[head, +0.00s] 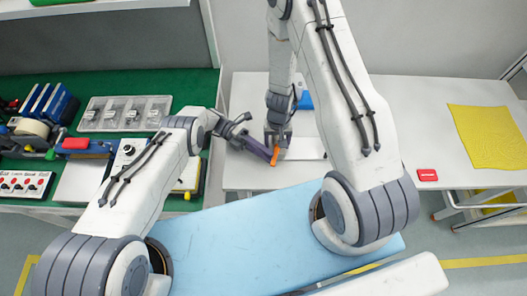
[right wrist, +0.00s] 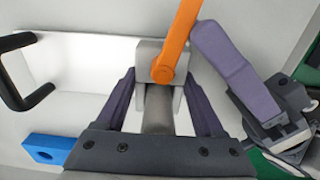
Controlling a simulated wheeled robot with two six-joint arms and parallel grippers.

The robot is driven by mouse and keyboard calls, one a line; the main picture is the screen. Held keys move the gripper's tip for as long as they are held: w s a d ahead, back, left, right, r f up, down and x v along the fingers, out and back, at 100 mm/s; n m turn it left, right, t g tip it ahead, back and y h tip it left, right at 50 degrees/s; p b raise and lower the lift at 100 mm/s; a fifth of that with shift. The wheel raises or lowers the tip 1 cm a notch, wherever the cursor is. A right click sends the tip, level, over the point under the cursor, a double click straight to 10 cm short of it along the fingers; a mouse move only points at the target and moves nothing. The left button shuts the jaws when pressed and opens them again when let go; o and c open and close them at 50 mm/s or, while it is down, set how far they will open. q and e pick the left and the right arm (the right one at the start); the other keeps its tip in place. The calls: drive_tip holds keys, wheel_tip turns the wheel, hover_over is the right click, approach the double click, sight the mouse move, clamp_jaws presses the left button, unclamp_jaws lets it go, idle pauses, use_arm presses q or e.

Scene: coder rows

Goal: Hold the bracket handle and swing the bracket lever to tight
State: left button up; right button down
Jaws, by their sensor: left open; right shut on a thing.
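The orange bracket lever (head: 275,156) sits on a white table below my right gripper. In the right wrist view, the lever (right wrist: 178,38) runs up and slightly right from its pivot on a grey block. My right gripper (right wrist: 158,88) is shut on the grey bracket handle (right wrist: 158,110), one purple finger on each side. My left gripper (head: 263,151) is open, its purple fingers close beside the lever. One left finger (right wrist: 235,68) is right of the lever in the right wrist view; I cannot tell whether it touches. Any tight marking is hidden or too small to read.
A white plate (head: 306,149) lies right of the lever. A black bar handle (right wrist: 8,85) and a blue block (right wrist: 54,150) are nearby. A green bench (head: 185,84) with tools stands left. A red box (head: 427,175) and yellow cloth (head: 487,137) lie on the right table.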

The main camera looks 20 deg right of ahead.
use_arm(q)
drive_tip(key=shift+w+a, duration=0.3)
drive_tip(key=shift+w, duration=0.05)
drive_tip(key=shift+w+a+n+t+h, duration=0.55)
drive_tip(key=shift+a+n+t+h, duration=0.25)
drive_tip(key=shift+h, duration=0.2)
drive_tip(key=shift+w+a+n+t+h, duration=0.15)
drive_tip(key=shift+a+n+t+h, duration=0.55)
drive_tip(key=shift+a+t+h, duration=0.2)
drive_tip(key=shift+a+n+t+h, duration=0.5)
drive_tip(key=shift+a+n+t, duration=0.2)
drive_tip(key=shift+t, duration=0.1)
drive_tip(key=shift+s+d, duration=0.25)
drive_tip(key=shift+s, duration=0.2)
drive_tip(key=x, duration=1.1)
drive_tip(key=shift+d, duration=0.1)
